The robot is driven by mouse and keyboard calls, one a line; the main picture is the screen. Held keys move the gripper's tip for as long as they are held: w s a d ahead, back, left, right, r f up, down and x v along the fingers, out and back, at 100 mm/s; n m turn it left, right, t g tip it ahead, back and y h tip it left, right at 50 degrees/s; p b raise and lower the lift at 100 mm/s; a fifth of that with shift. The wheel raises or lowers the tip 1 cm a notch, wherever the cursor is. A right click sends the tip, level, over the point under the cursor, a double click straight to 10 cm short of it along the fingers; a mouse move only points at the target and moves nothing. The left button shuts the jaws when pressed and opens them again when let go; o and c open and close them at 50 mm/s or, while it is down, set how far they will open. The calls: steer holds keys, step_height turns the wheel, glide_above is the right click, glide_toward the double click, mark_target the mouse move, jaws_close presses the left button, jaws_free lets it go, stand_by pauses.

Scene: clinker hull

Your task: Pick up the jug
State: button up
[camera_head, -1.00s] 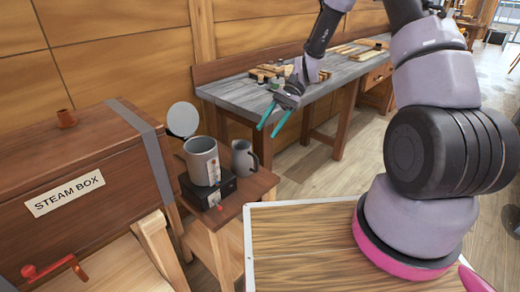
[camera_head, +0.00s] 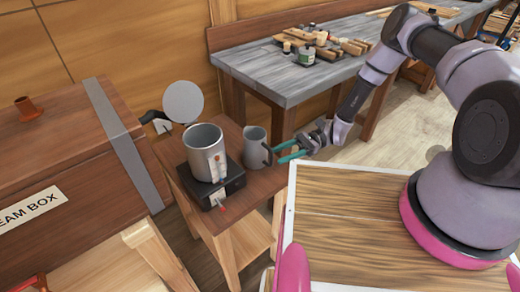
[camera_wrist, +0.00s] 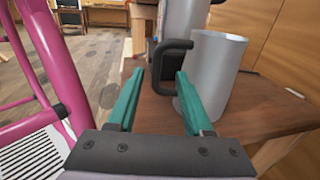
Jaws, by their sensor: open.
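The jug (camera_head: 255,150) is a small grey vessel with a dark handle, standing upright on the small wooden table. My gripper (camera_head: 279,154) has teal fingers and is at the jug's right, handle side. In the wrist view the jug (camera_wrist: 217,68) stands just beyond the right finger. Its black handle (camera_wrist: 170,45) points toward my gripper (camera_wrist: 160,75) and shows between the two open fingertips. I cannot tell whether the fingers touch the handle. Nothing is held.
A larger grey pot (camera_head: 204,150) stands on a black burner (camera_head: 228,186) left of the jug. A round lid (camera_head: 184,102) stands raised behind it. The steam box (camera_head: 70,160) is at the left. A grey workbench (camera_head: 290,85) with small items stands behind.

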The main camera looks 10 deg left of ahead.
mark_target(259, 152)
steer(key=x, duration=0.7)
steer(key=shift+s+f, duration=0.25)
steer(key=shift+s, duration=0.1)
jaws_close()
stand_by(1.0)
